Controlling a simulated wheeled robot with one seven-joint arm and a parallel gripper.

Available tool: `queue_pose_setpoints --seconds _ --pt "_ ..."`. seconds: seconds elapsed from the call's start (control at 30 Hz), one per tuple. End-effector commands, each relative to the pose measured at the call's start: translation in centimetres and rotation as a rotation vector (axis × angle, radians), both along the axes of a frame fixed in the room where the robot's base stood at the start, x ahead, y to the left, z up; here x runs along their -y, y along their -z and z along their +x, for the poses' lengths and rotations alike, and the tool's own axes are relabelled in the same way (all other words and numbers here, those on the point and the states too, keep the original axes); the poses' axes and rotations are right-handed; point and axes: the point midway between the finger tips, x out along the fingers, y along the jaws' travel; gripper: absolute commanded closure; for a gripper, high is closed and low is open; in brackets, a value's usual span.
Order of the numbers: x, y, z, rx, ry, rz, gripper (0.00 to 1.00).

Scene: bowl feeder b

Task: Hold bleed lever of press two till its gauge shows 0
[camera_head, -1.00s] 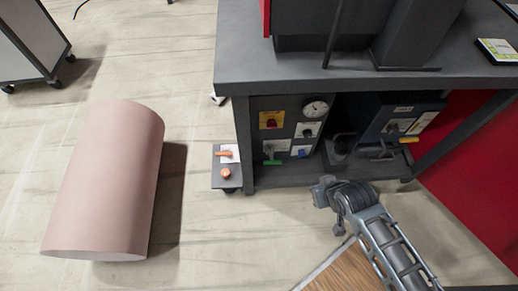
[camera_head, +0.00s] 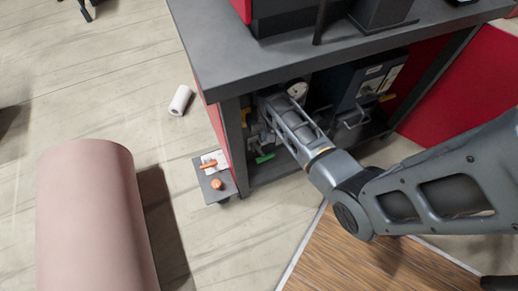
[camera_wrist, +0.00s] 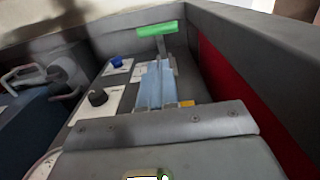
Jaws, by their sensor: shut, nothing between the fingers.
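A green-handled lever (camera_wrist: 158,28) sticks out from the grey control panel in the wrist view. It also shows low on the panel in the head view (camera_head: 264,158). My gripper (camera_wrist: 157,66) is shut and empty, its fingers pointing at the lever's stem. I cannot tell whether they touch it. A round white gauge (camera_head: 297,89) is partly hidden behind my arm, and its reading is too small to tell. My arm covers much of the panel in the head view. No press number is readable.
The panel has a blue knob (camera_wrist: 117,62) and a black knob (camera_wrist: 97,97). A dark blue box (camera_head: 362,88) with a metal handle stands to the right under the grey bench top (camera_head: 290,70). A red wall (camera_wrist: 232,90) closes one side. A pink cylinder (camera_head: 90,220) lies on the floor.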

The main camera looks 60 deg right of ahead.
Motion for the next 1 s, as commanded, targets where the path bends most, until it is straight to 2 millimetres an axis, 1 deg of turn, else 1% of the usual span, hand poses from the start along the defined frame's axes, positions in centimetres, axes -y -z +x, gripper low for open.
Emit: queue_pose_setpoints --seconds 0.17,0.27,0.37,0.6,0.73,0.9,1.0 --pt "0.0 0.0 0.0 0.001 -0.001 -0.001 1.0" --pt "0.0 0.4 0.0 0.001 -0.001 -0.001 1.0" --pt "0.0 1.5 -0.1 0.0 -0.001 0.0 1.0" --pt "-0.1 5.7 -0.2 -0.001 -0.001 0.001 1.0" --pt "-0.1 7.8 -0.2 0.0 0.0 0.0 1.0" --pt "-0.1 9.5 -0.2 0.002 0.0 -0.001 1.0" --pt "-0.1 9.9 -0.2 0.002 -0.001 -0.001 1.0"
